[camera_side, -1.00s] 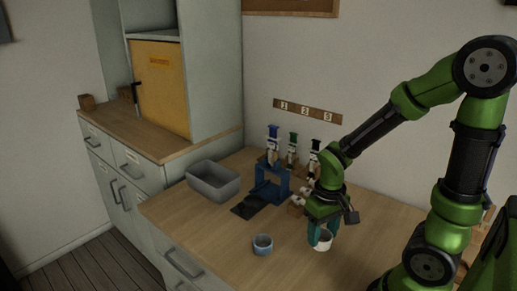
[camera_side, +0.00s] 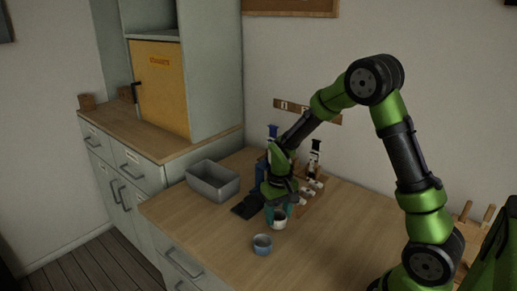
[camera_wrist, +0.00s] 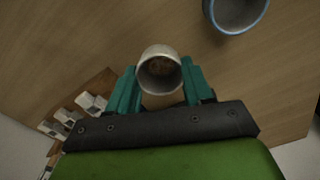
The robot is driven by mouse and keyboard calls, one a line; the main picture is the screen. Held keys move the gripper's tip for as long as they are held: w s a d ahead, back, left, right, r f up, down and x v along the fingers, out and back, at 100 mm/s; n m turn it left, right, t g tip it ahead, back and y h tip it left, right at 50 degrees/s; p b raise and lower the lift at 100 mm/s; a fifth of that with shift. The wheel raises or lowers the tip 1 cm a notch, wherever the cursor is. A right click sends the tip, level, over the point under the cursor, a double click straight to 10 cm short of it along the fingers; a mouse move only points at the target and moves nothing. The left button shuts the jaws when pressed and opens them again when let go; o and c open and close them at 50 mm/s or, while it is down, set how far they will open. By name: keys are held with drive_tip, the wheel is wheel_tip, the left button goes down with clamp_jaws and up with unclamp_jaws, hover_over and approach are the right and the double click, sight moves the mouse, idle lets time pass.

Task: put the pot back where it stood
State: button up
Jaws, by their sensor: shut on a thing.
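A small white pot (camera_side: 279,222) is held between the teal fingers of my gripper (camera_side: 278,211), just in front of the dark mat. In the wrist view the pot (camera_wrist: 160,70) sits between both fingertips (camera_wrist: 160,85), its open top facing the camera, with something brownish inside. The gripper is shut on it. I cannot tell whether its base touches the table. A second pot, grey-blue with a blue rim (camera_side: 262,245), stands on the table a little in front and to the left; it also shows at the top right of the wrist view (camera_wrist: 236,14).
A grey bin (camera_side: 214,181) stands at the left back of the table. A dark mat (camera_side: 247,206) lies beside my gripper. Several bottle-like dispensers (camera_side: 314,158) stand in a wooden rack behind it. The table's right front (camera_side: 340,235) is clear.

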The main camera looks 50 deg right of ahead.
drive_tip(key=shift+f, duration=0.45)
drive_tip(key=shift+f, duration=0.1)
drive_tip(key=o, duration=1.1)
wheel_tip(320, 180, up, 12)
drive_tip(key=s+a+r+t, duration=0.2)
drive_tip(key=s+a+r, duration=0.1)
drive_tip(key=s, duration=0.1)
drive_tip(key=s+a+r+t+y, duration=0.1)
drive_tip(key=s+a+r+t, duration=0.1)
drive_tip(key=s+a+r, duration=0.2)
drive_tip(key=s+a+r+t+y, duration=0.1)
drive_tip(key=s+a+r+t, duration=0.2)
drive_tip(key=s, duration=0.3)
drive_tip(key=shift+s+a+r+n, duration=0.15)
drive_tip(key=shift+a+r+n, duration=0.15)
drive_tip(key=shift+a+r, duration=0.1)
